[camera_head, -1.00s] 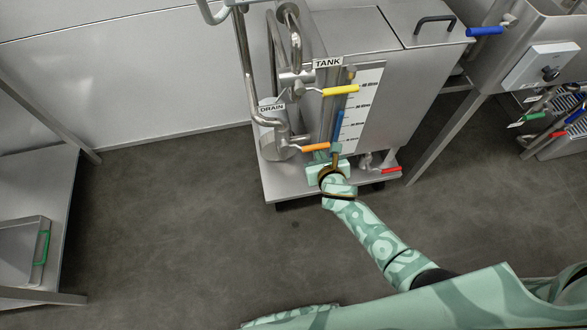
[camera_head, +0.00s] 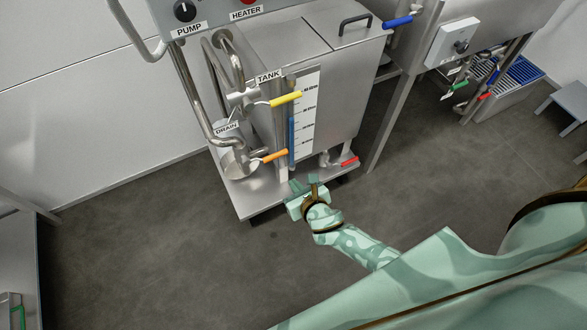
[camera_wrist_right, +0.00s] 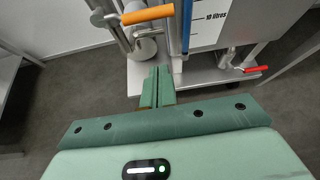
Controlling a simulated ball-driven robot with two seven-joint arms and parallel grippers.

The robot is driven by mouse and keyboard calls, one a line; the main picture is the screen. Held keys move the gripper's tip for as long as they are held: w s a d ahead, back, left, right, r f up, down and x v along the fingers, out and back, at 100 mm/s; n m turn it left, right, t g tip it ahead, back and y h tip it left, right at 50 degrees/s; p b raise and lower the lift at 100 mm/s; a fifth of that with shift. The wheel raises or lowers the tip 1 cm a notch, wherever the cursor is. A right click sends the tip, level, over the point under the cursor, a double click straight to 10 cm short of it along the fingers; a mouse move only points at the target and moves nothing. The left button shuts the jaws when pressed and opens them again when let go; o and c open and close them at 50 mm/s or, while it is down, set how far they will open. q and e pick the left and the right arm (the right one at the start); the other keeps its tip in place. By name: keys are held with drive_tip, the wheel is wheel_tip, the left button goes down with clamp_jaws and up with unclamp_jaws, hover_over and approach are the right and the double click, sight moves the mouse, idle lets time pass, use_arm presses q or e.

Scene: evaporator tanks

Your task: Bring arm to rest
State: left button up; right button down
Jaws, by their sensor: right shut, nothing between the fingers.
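My right arm reaches in from the lower right in the head view. Its green gripper (camera_head: 296,187) is shut and empty, in front of the lower edge of the steel tank (camera_head: 336,95). In the right wrist view the two fingers (camera_wrist_right: 158,84) lie together, with nothing between them. The orange-handled valve (camera_head: 273,156) is above and left of the gripper; the handle also shows in the wrist view (camera_wrist_right: 148,15). The gripper appears apart from it. My left gripper is not in view.
A yellow-handled valve (camera_head: 285,99), a red-handled valve (camera_head: 349,161) and a blue handle (camera_head: 398,22) are on the equipment. The drain pot (camera_head: 236,163) stands on the tank's base shelf. A steel table (camera_head: 22,265) is at far left. The grey floor (camera_head: 170,255) between is clear.

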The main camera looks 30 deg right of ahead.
idle(0.5)
drive_tip(key=s+d+f+m+g+p, duration=0.1)
drive_tip(key=s+f+m+g, duration=0.2)
drive_tip(key=s+f+m, duration=0.5)
drive_tip(key=s+d+f+m+g+p, duration=0.15)
drive_tip(key=s+m, duration=0.35)
drive_tip(key=m, duration=0.6)
use_arm(q)
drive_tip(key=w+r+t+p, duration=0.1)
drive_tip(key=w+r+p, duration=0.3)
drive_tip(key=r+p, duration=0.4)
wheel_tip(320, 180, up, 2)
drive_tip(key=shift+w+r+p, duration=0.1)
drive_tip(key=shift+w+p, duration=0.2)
drive_tip(key=shift+p, duration=0.05)
use_arm(e)
drive_tip(key=s+d+m+g, duration=0.1)
drive_tip(key=s+m+g, duration=0.2)
drive_tip(key=s, duration=1.5)
drive_tip(key=s+d+m+g, duration=0.2)
drive_tip(key=s+m+g, duration=0.2)
drive_tip(key=s+m, duration=0.6)
drive_tip(key=s+f, duration=0.1)
drive_tip(key=s, duration=0.7)
drive_tip(key=shift+s+m, duration=0.25)
drive_tip(key=shift+m, duration=0.05)
drive_tip(key=shift+g, duration=0.25)
